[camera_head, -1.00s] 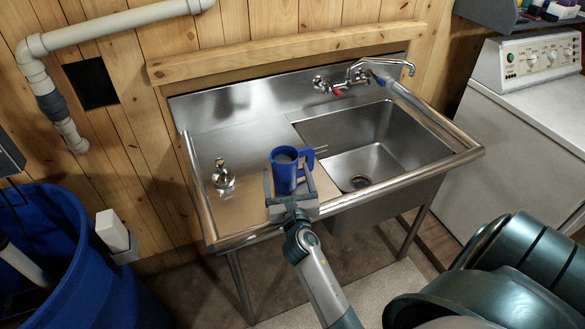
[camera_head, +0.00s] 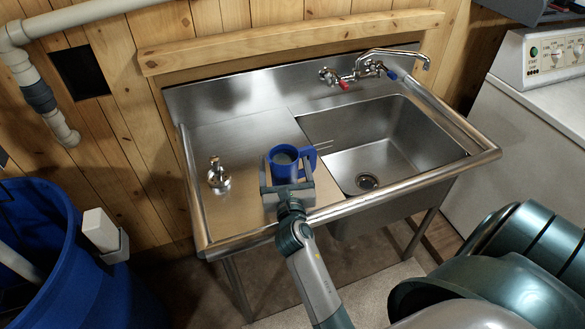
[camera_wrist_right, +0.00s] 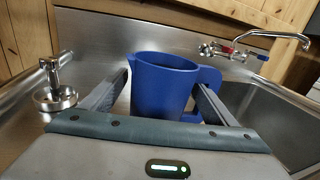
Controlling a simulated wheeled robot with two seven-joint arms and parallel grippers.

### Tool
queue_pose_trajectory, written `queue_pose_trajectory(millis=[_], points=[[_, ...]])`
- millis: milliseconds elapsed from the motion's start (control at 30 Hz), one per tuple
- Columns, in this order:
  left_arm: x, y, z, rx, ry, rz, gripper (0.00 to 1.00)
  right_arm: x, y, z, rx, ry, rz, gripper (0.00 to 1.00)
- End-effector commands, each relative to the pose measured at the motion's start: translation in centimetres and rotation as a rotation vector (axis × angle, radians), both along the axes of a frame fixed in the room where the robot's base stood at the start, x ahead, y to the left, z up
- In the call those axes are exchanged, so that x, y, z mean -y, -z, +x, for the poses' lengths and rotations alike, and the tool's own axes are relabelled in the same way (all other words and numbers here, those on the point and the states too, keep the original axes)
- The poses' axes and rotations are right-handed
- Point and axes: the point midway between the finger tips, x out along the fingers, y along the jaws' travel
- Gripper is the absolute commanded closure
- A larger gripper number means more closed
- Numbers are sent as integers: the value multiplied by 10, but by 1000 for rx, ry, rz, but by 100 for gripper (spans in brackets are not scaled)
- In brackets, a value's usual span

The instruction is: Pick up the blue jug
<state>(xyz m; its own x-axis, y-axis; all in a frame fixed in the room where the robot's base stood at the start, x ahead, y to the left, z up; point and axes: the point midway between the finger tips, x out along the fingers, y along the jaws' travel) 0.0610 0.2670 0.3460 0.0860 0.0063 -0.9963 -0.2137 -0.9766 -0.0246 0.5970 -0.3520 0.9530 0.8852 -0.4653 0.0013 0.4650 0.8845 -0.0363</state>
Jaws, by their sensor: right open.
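The blue jug (camera_head: 283,169) stands upright on the sink's flat steel drainboard, near its front edge, with its handle to the right. It also shows in the right wrist view (camera_wrist_right: 160,88), between the two fingers. My right gripper (camera_head: 287,178) is open, with one finger on each side of the jug. The right finger is on the handle side; whether either finger touches the jug I cannot tell. The gripper hides the jug's lower part in the head view. My left gripper is not in view.
The sink basin (camera_head: 385,140) lies right of the jug, with a faucet (camera_head: 365,72) behind it. A small metal fixture (camera_head: 217,174) stands on the drainboard to the left. A blue bin (camera_head: 50,255) is at far left, a white appliance (camera_head: 500,130) at right.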

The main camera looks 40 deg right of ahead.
Motion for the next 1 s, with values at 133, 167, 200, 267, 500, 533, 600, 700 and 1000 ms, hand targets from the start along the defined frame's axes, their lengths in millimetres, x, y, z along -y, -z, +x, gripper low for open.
queue_pose_trajectory(millis=[133,167,200,267,500,533,600,700,1000], points=[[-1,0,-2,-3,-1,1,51,0,0,0,0,0,0,19],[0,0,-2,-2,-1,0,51,0,0,0,0,0,0,26],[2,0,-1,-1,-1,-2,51,0,0,0,0,0,0,36],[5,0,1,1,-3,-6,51,0,0,0,0,0,0,50],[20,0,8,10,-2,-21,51,0,-2,1,4,-1,-2,82],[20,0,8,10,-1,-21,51,0,-2,1,4,-1,-2,82],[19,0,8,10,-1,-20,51,0,-2,1,4,-1,-2,82],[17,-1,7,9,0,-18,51,0,-4,1,4,0,-2,82],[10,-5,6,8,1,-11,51,0,-27,1,5,-2,-5,82]])
